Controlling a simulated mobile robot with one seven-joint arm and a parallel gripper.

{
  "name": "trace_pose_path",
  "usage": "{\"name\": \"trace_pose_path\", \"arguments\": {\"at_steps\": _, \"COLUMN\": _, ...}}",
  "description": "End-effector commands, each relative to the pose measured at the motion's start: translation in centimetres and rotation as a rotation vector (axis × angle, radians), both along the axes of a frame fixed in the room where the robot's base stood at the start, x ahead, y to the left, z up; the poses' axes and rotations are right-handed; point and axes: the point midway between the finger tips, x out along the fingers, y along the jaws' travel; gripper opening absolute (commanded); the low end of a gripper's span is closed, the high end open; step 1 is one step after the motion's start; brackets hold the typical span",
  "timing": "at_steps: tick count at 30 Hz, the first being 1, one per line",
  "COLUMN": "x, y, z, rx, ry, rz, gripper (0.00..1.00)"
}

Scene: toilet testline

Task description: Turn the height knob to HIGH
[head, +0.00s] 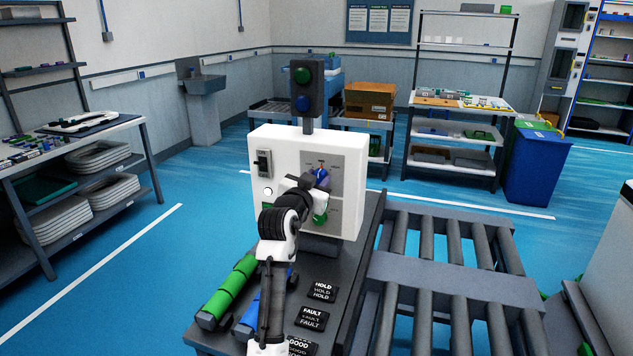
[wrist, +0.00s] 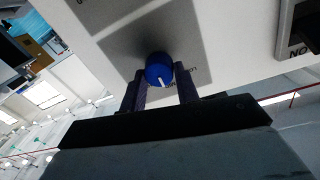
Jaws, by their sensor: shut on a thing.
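The blue knob (head: 321,173) is on the grey plate of the white control box (head: 345,215). In the wrist view the blue knob (wrist: 158,69) sits between the two dark fingers of my gripper (wrist: 160,84), with a finger on each side. My gripper is shut on it. A white pointer line shows on the knob's face. The labels around the knob are too small or covered to read. In the head view my gripper (head: 316,182) reaches the box from the front and partly hides the plate.
A green knob (head: 320,217) is just below. A dark switch (head: 263,163) is on the box's left side. A signal post (head: 306,90) rises behind. Green (head: 229,286) and blue cylinders and labelled pads (head: 322,291) lie on the bench. A roller conveyor (head: 450,270) stands right.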

Motion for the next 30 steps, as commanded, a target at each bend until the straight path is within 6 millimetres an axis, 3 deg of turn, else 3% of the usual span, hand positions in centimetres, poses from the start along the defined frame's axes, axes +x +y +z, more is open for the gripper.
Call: {"name": "trace_pose_path", "arguments": {"at_steps": 30, "x": -0.10, "y": -0.19, "z": -0.36, "rx": 0.752, "ry": -0.242, "rz": 0.001, "gripper": 0.08}}
